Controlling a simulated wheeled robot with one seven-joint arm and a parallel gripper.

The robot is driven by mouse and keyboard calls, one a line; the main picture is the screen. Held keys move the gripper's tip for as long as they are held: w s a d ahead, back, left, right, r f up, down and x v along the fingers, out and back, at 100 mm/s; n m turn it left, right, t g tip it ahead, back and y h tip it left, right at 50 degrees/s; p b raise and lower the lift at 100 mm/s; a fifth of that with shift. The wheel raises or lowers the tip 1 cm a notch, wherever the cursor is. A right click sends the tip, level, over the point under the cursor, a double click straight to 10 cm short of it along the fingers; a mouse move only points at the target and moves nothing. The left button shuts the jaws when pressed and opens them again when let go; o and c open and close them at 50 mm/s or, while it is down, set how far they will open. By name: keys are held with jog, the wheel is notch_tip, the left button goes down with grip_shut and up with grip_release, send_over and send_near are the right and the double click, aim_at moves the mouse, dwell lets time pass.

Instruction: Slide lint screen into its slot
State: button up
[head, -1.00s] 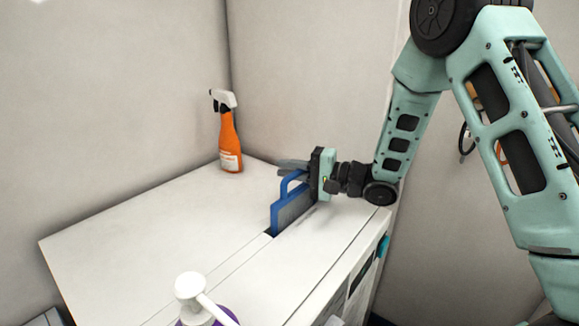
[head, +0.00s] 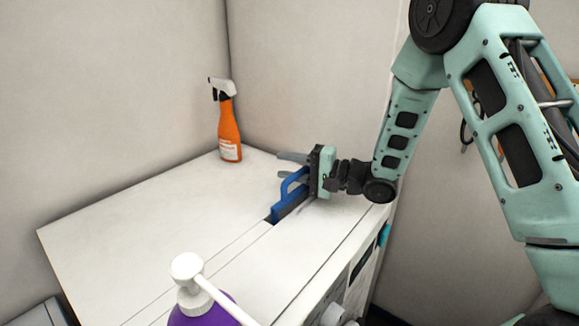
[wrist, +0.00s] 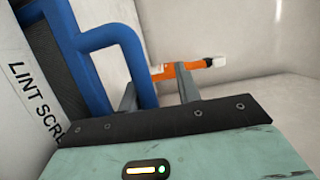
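The lint screen (head: 288,208), a blue frame with grey mesh and a looped blue handle, stands upright, its lower part sunk in the slot in the white machine top (head: 170,215). Its upper edge and handle show above the surface. The slot opening is mostly hidden by the screen. My gripper (head: 288,166) is at the handle with its fingers spread apart. In the wrist view the blue handle (wrist: 110,35) is beside the left finger, and there is a clear gap between the fingers (wrist: 158,92). Whether a finger touches the handle I cannot tell.
An orange spray bottle (head: 229,135) stands at the back corner by the walls. A purple pump bottle (head: 190,310) with a white pump is in the near foreground. A "LINT SCRE..." label (wrist: 35,105) shows beside the screen. The top left of the screen is clear.

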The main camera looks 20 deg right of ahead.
jog(key=shift+d, duration=0.1)
jog(key=b+v, duration=0.4)
jog(key=v, duration=1.3)
jog(key=shift+s, duration=0.15)
jog(key=shift+d, duration=0.15)
